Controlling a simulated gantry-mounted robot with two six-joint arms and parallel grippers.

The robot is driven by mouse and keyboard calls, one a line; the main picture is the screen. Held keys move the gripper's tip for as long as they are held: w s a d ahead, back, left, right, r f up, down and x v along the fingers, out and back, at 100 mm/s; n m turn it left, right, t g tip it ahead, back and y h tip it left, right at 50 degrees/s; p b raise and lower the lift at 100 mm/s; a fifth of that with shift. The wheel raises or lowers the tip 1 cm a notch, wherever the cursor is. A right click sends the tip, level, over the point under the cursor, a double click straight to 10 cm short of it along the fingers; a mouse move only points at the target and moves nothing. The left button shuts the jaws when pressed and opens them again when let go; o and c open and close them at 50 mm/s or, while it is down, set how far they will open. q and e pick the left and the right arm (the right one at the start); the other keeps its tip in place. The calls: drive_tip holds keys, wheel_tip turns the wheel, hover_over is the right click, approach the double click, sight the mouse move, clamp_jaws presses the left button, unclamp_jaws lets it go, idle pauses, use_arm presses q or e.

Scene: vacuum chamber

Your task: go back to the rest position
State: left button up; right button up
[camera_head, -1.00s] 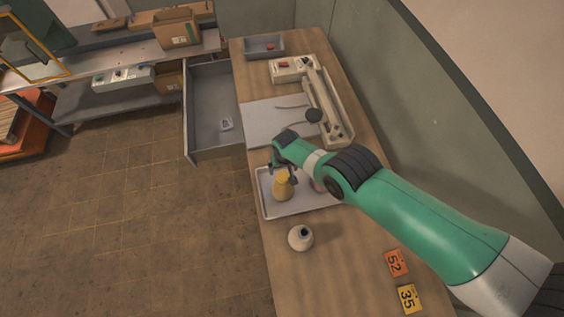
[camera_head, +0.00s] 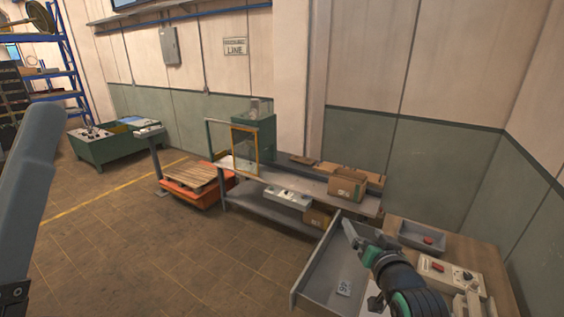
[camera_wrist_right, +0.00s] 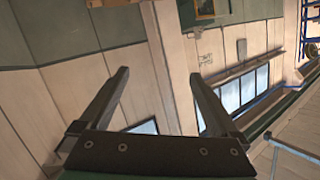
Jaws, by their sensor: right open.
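My right gripper (camera_head: 348,228) is at the lower right in the head view, raised over the open grey drawer (camera_head: 318,272). In the right wrist view my right gripper (camera_wrist_right: 157,75) has its two fingers wide apart with nothing between them. Part of my left arm (camera_head: 30,180) rises at the left edge of the head view. My left gripper is out of the picture.
The wooden table (camera_head: 470,252) at the lower right bears a grey tray (camera_head: 420,236) and a beige device (camera_head: 448,276). A grey bench (camera_head: 310,186) with a cardboard box (camera_head: 347,186) stands behind. An orange pallet lift (camera_head: 195,187) is further left. The floor at left centre is clear.

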drive_tip(key=s+a+r+n+t+y, duration=0.1)
drive_tip(key=s+r+t, duration=0.3)
drive_tip(key=r, duration=0.7)
drive_tip(key=s+a+r+n+t, duration=0.1)
drive_tip(key=s+r+t, duration=0.2)
drive_tip(key=s+r, duration=0.6)
drive_tip(key=s+r+n+t+y, duration=0.1)
drive_tip(key=s+r+t, duration=0.4)
drive_tip(key=s+r, duration=0.8)
drive_tip(key=shift+s+d+n, duration=0.15)
drive_tip(key=shift+s+n, duration=0.65)
drive_tip(key=shift+s, duration=0.15)
